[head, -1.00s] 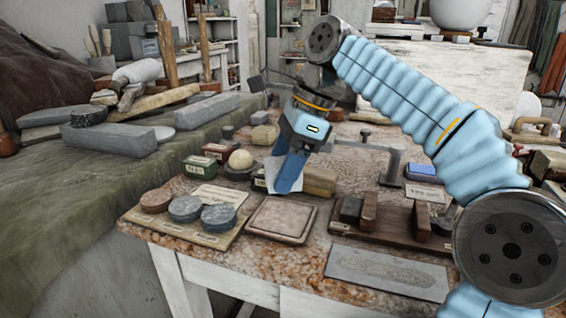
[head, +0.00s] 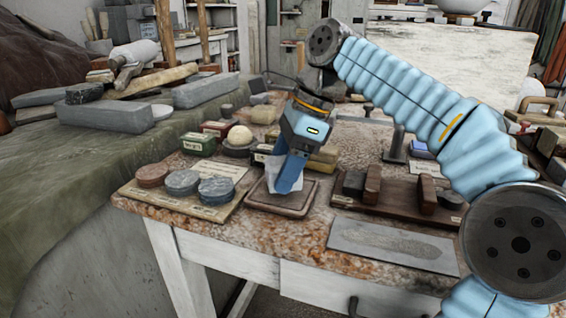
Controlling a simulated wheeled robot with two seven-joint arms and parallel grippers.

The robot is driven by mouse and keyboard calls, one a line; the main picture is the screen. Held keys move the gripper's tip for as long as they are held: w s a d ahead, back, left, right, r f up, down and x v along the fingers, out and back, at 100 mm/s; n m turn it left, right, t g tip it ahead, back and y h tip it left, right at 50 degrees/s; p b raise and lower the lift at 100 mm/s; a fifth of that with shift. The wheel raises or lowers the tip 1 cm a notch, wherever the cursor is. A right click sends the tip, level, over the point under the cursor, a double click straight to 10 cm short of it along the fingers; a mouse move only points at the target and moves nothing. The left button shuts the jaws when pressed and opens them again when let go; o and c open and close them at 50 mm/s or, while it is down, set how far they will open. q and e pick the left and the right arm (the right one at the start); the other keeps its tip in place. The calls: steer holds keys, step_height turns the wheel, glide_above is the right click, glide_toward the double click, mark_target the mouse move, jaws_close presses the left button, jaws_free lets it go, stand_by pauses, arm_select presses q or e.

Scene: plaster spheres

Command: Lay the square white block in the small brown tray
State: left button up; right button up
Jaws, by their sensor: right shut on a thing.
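The square white block (head: 270,176) is held in my right gripper (head: 287,187), whose blue finger hides much of it. The small brown tray (head: 261,198) lies on the speckled table top, directly below the block in the picture. The block overlaps the tray's back and middle part. I cannot tell whether its underside touches the tray floor or hangs just above it. My left gripper is not in view.
Left of the tray, a board (head: 188,207) carries several round stone discs. To the right stands a dark wooden rack (head: 390,213) with upright blocks, with a grey slab (head: 392,246) in front.

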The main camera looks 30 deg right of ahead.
steer(key=shift+p, duration=0.65)
stand_by(0.8)
steer(key=shift+f+b, duration=0.55)
steer(key=shift+f, duration=0.3)
stand_by(0.6)
steer(key=o, duration=1.4)
step_height(320, 180, up, 2)
steer(key=p, duration=0.3)
steer(key=shift+r, duration=0.25)
steer(key=shift+r+p, duration=0.4)
steer(key=shift+r, duration=0.4)
steer(key=shift+f, duration=0.1)
